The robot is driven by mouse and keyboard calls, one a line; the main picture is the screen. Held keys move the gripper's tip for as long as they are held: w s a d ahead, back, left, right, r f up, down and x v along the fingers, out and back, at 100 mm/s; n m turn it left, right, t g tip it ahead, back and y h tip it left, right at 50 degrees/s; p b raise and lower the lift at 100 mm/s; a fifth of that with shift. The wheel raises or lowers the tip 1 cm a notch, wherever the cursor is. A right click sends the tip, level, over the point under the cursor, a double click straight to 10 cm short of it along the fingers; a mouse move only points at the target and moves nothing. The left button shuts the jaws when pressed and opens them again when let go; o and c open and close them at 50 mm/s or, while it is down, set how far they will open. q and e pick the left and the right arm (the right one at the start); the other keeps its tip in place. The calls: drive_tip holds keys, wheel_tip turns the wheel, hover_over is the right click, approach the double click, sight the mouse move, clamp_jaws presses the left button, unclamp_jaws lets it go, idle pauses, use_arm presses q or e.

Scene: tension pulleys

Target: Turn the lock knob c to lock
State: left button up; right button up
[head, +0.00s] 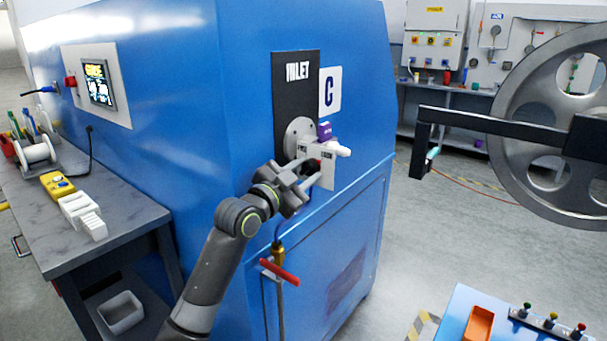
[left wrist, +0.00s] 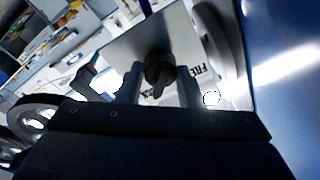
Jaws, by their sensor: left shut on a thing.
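The lock knob c (left wrist: 160,70) is a small dark round knob with a raised grip, on a pale metal plate (left wrist: 121,47) with lettering that reads "FREE" on one side; other lettering is mostly hidden. In the head view the plate (head: 327,178) stands out from the blue machine's inlet, by the sign "C". My left gripper (head: 316,174) reaches it from the front left; in the left wrist view its two fingers (left wrist: 160,88) lie on either side of the knob, shut on it. In the head view the fingers largely hide the knob. My right gripper is not in view.
The blue machine (head: 180,110) fills the middle. A purple part (head: 324,131) and a white rod end (head: 342,150) sit close to the plate. A red-handled valve (head: 280,271) is below. A large spoked wheel (head: 510,150) on a dark arm stands right. Floor between is clear.

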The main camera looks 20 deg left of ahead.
use_arm(q)
drive_tip(key=o, duration=1)
drive_tip(key=shift+v, duration=8.7)
drive_tip(key=shift+f, duration=0.1)
